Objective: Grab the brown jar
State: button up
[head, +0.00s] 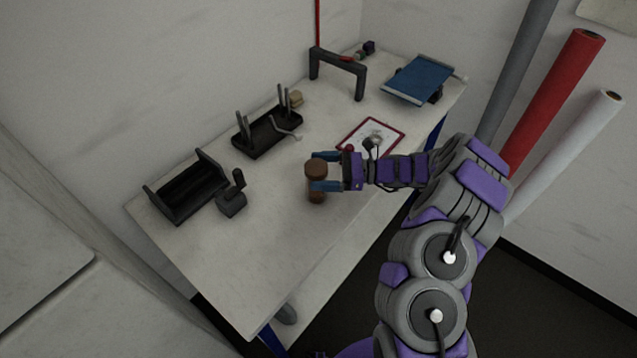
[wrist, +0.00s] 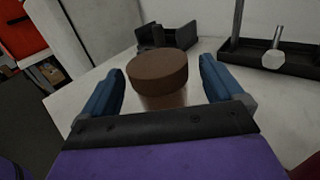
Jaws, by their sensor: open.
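The brown jar (head: 316,168) stands upright on the white table, with a wide round lid on a slightly narrower body. It also shows in the wrist view (wrist: 158,72), centred ahead of the gripper's palm, its lower part hidden by the gripper. My gripper (head: 318,172) is open, its two blue fingers at the jar's sides in the head view. In the wrist view the fingers (wrist: 160,85) stand left and right of the jar, with a visible gap on each side.
A black open holder (head: 188,188) and a small black stand (head: 232,196) are to the left. A black tray with upright rods (head: 266,134) is behind. A red-framed clipboard (head: 370,136) lies near my wrist. The table (head: 250,255) is clear toward the front.

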aim_at(310, 171)
jog(key=a, duration=0.4)
jog(key=shift+f, duration=0.15)
jog(key=shift+d, duration=0.7)
jog(key=c, duration=0.4)
jog(key=shift+a, duration=0.4)
jog(key=c, duration=0.6)
jog(key=shift+c, duration=0.9)
jog(key=shift+d, duration=0.1)
